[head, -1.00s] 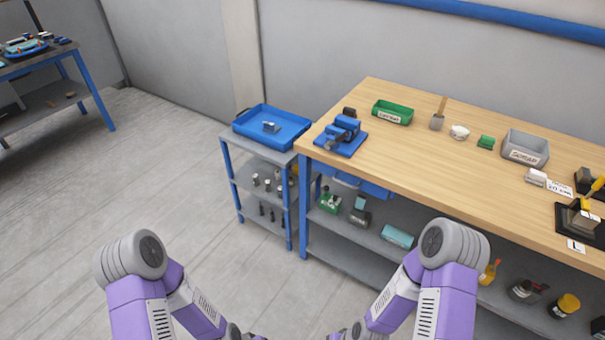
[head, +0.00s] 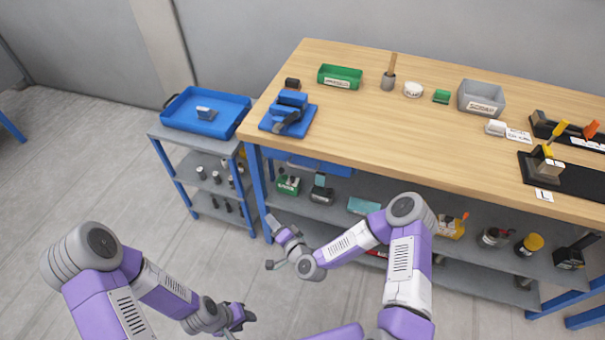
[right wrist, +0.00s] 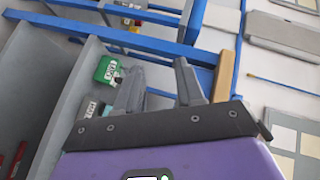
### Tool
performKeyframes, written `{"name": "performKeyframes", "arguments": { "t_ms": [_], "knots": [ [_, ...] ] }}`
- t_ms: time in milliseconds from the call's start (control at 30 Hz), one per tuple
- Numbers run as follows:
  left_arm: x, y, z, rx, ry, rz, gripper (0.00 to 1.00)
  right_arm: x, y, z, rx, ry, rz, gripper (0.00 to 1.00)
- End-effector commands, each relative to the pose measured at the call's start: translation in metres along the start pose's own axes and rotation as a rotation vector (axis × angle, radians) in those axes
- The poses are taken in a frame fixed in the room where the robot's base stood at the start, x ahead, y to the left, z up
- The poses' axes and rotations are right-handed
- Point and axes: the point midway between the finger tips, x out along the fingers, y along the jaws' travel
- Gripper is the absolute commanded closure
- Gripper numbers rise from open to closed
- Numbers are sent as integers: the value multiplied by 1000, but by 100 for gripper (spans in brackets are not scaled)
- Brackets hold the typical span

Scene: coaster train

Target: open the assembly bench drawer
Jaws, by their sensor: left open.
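The assembly bench (head: 400,135) has a wooden top on a blue frame. The blue drawer (head: 322,166) shows partly under the left part of its front edge; the top hides the rest, and I cannot tell how far it is open. My right gripper (head: 272,242) is open and empty, in front of the bench's left end, below and apart from the drawer. Its two spread fingers show in the right wrist view (right wrist: 160,78), with blue frame bars beyond them. My left gripper (head: 246,318) is open and empty, low at the bottom middle, away from the bench.
A grey shelf cart (head: 157,131) with a blue tray (head: 238,118) stands left of the bench. The lower bench shelf (head: 300,204) holds a green bin (head: 288,186) and several bottles and tools. A blue vise (head: 289,108) sits on the top's left corner. Floor at left is clear.

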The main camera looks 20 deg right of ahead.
Motion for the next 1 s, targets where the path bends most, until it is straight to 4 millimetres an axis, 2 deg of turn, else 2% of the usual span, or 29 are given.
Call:
{"name": "performKeyframes", "arguments": {
  "t_ms": [33,100,200,300,467,733,1000],
  "knots": [
    [4,-2,0,0,0,0,57,8,-4,-27,71,130,-60,62],
    [6,-2,0,0,1,0,57,11,-13,-64,149,290,-142,62],
    [9,-3,-1,0,1,0,57,6,-19,-104,228,464,-225,62],
    [10,-4,-1,0,1,0,57,0,-21,-128,270,567,-272,62],
    [12,-4,-1,0,1,0,57,6,-24,-144,286,609,-294,62],
    [21,-8,-1,0,1,0,57,40,-32,-168,282,604,-293,62],
    [24,-9,-2,0,1,0,57,56,-36,-180,283,600,-291,62]
  ]
}}
